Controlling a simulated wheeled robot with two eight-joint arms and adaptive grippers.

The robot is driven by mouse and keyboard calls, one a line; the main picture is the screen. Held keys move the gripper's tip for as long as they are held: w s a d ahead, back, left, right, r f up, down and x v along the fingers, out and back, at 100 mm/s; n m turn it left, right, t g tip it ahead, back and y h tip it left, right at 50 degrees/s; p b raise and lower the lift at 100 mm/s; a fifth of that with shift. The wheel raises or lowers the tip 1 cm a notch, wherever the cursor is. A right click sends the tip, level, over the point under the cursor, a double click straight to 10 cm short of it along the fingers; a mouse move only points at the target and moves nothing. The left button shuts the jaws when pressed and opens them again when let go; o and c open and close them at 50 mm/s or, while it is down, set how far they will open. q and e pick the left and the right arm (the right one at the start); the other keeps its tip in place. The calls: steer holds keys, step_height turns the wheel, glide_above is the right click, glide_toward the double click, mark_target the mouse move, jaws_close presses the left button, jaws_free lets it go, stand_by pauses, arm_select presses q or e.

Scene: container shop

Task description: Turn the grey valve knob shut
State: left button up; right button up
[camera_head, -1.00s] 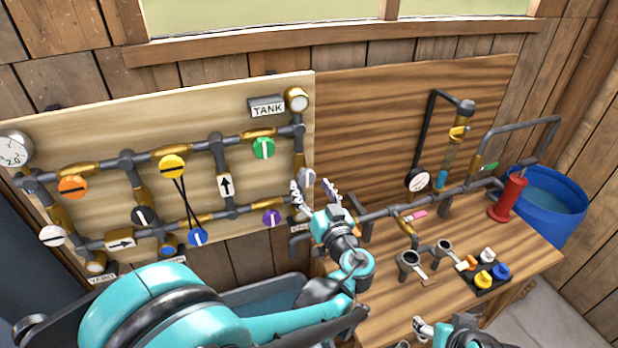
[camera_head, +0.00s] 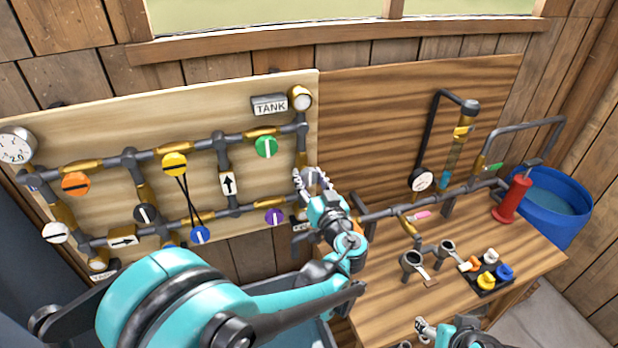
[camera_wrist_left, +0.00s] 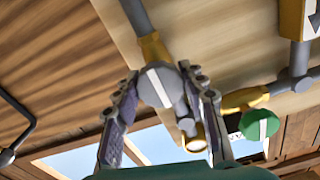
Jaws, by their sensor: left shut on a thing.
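The grey valve knob (camera_wrist_left: 162,86) has a white stripe and sits on a brass valve body in a grey pipe. In the wrist view its stripe lies roughly along the pipe's run. My left gripper (camera_head: 310,178) is at the knob on the board's right edge, and its two fingers are shut on the knob's sides. The fingers hide most of the knob in the head view; the wrist view shows it between the fingertips (camera_wrist_left: 161,92). My right gripper (camera_head: 424,329) is low in the head view, away from the board; its jaws are too small to judge.
The board carries orange (camera_head: 76,183), yellow (camera_head: 174,164), green (camera_head: 266,147), purple (camera_head: 275,216) and blue (camera_head: 200,235) knobs. The TANK sign (camera_head: 269,105) is above the gripper. The wooden bench (camera_head: 385,290) holds a red cylinder (camera_head: 512,198) and loose knobs; a blue barrel (camera_head: 552,205) stands right.

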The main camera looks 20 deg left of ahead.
arm_select(q)
steer(key=m+b, duration=0.1)
steer(key=m, duration=0.3)
steer(key=shift+m, duration=0.4)
steer(key=m, duration=0.4)
steer(key=shift+m, duration=0.3)
steer(key=m+b, duration=0.1)
steer(key=m, duration=0.3)
steer(key=shift+m, duration=2.3)
steer(key=o, duration=1.2)
